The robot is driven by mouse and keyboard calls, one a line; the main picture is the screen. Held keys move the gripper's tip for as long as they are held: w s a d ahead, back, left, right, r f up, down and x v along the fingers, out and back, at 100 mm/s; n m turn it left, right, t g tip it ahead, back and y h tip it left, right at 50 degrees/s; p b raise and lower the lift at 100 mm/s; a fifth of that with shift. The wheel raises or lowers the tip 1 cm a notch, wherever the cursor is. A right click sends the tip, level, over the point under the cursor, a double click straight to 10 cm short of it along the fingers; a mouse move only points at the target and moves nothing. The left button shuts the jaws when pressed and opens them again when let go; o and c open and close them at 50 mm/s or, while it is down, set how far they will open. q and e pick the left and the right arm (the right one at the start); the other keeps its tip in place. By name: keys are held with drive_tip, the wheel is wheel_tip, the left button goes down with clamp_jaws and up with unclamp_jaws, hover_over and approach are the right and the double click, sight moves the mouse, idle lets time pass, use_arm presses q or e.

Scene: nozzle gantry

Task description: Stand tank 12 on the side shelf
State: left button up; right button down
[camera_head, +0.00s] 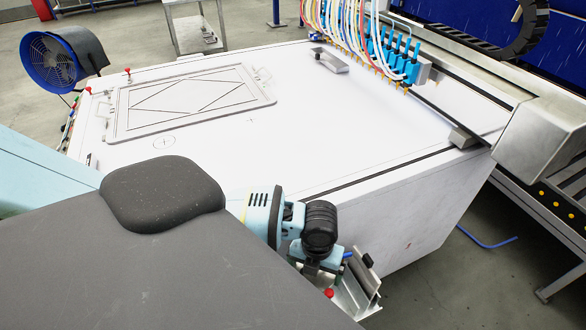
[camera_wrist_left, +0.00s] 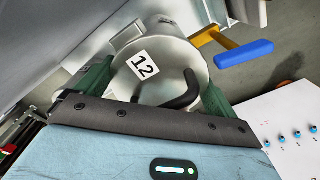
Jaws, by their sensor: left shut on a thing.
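Tank 12 (camera_wrist_left: 168,52) is a pale grey cylinder with a white label reading 12 and a dark curved handle on its end. It fills the upper middle of the left wrist view. My left gripper (camera_wrist_left: 157,86) is shut on it, with one dark green finger on each side. The tank's far end is hidden, and I cannot tell whether anything supports it. I cannot identify the side shelf with certainty in either view. My right gripper is not seen.
A blue fan (camera_head: 52,62) stands at the left. In the wrist view, a blue-gripped yellow lever (camera_wrist_left: 245,52) is beside the tank, near a white panel with blue knobs (camera_wrist_left: 297,134).

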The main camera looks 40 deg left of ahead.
use_arm(q)
drive_tip(key=shift+w+f+b, duration=0.1)
drive_tip(key=shift+f+b, duration=0.2)
drive_tip(key=shift+f, duration=2.5)
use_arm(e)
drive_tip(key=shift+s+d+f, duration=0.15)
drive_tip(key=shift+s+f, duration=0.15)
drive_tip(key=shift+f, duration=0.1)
use_arm(q)
drive_tip(key=shift+f, duration=0.15)
wheel_tip(320, 180, down, 3)
drive_tip(key=shift+r, duration=0.2)
drive_tip(key=shift+f, duration=0.5)
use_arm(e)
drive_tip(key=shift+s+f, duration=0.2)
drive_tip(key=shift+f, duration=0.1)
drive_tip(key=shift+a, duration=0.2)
use_arm(q)
drive_tip(key=o, duration=1.6)
drive_tip(key=shift+f+b, duration=0.2)
drive_tip(key=shift+b, duration=0.1)
drive_tip(key=shift+o, duration=0.4)
